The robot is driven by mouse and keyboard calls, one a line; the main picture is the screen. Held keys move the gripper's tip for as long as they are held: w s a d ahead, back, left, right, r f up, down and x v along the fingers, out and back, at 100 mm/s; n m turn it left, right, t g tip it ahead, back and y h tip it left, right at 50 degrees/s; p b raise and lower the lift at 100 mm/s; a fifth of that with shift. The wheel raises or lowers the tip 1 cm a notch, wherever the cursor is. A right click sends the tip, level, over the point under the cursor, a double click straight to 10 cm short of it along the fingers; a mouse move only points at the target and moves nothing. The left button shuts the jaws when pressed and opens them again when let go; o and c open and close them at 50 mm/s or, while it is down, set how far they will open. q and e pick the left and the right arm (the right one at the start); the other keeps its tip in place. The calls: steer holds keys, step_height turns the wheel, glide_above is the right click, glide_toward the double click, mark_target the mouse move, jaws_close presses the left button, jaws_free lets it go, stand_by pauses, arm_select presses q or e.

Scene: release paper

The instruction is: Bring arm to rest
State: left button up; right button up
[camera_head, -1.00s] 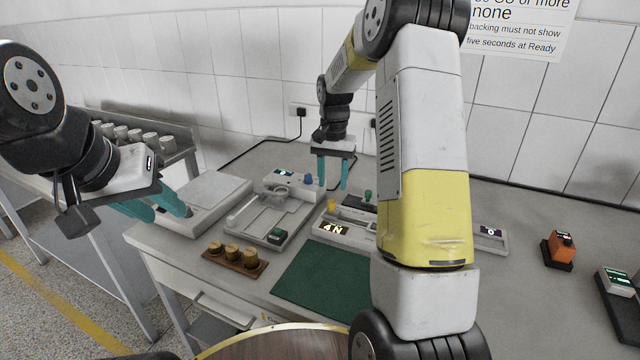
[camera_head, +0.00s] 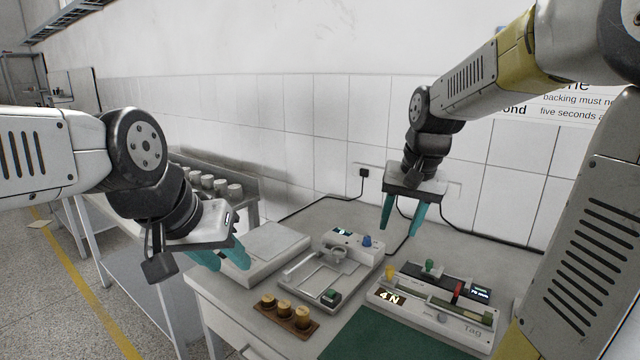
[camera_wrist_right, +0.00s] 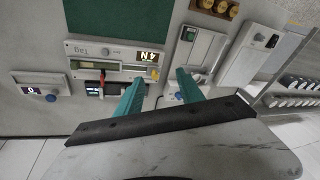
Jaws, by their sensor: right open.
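My right gripper (camera_head: 403,222) hangs from the raised right arm, above the back of the bench between two devices. Its teal fingers are apart with nothing between them. In the right wrist view the open fingers (camera_wrist_right: 158,88) point toward the bench devices. My left gripper (camera_head: 228,262) is at the left, near the front left edge of the bench beside a flat grey box. Its teal fingers look slightly apart and seem empty, but their gap is seen at a slant.
The bench holds a grey box (camera_head: 268,250), a device with a blue knob (camera_head: 343,262), a tester reading 4 N (camera_head: 432,300), a wooden rack with brass weights (camera_head: 286,312) and a green mat (camera_head: 385,340). A side shelf with several cups (camera_head: 205,182) stands behind at left.

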steer(key=s+a+r+n+t+y, duration=0.1)
steer(key=s+a+r+n+t, duration=0.1)
steer(key=s, duration=1.3)
steer(key=shift+s+a+n+t, duration=0.35)
steer(key=shift+a+n+t, duration=0.15)
steer(key=shift+n+t, duration=0.1)
